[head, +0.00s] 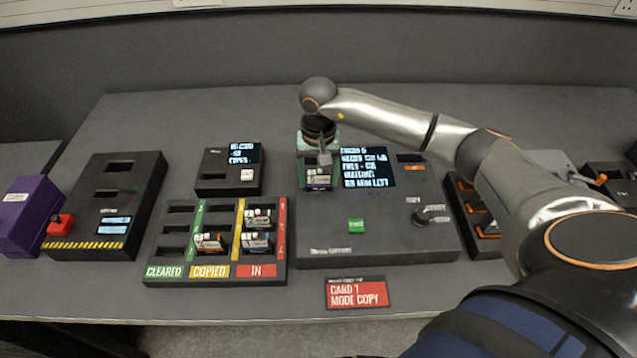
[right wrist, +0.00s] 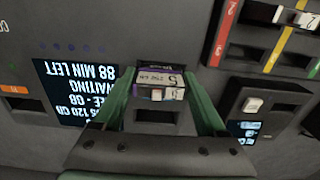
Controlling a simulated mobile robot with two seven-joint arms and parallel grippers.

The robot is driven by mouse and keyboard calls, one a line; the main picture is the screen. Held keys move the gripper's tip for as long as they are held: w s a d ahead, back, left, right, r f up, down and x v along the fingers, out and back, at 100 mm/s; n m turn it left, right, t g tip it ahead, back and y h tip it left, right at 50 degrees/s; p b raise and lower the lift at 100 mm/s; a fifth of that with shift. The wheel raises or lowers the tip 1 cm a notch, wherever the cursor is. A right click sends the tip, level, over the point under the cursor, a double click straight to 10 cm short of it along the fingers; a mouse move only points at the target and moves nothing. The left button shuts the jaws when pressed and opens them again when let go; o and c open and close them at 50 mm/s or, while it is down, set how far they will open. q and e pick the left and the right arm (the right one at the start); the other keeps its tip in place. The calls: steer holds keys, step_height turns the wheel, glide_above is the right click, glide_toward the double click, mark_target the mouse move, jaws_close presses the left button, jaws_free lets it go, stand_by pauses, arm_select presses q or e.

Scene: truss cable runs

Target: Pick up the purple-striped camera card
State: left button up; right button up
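The purple-striped camera card (head: 318,179) sits in a slot at the upper left of the large dark console (head: 385,235). It also shows in the right wrist view (right wrist: 160,84), with a pale label and a purple edge. My right gripper (head: 318,170) is over this slot, pointing down. In the right wrist view its two green fingers (right wrist: 158,88) stand on either side of the card, with what look like narrow gaps; contact is not clear. The card is still seated in the slot. My left gripper is not in view.
A sorting tray (head: 215,282) marked CLEARED, COPIED and IN holds several other cards left of the console. A small display box (head: 212,183) stands behind it. The console screen (head: 367,167) is right of my gripper. A red sign (head: 357,292) lies in front.

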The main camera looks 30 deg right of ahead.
steer(key=c, duration=0.9)
steer(key=shift+c, duration=0.2)
steer(key=shift+r, duration=0.1)
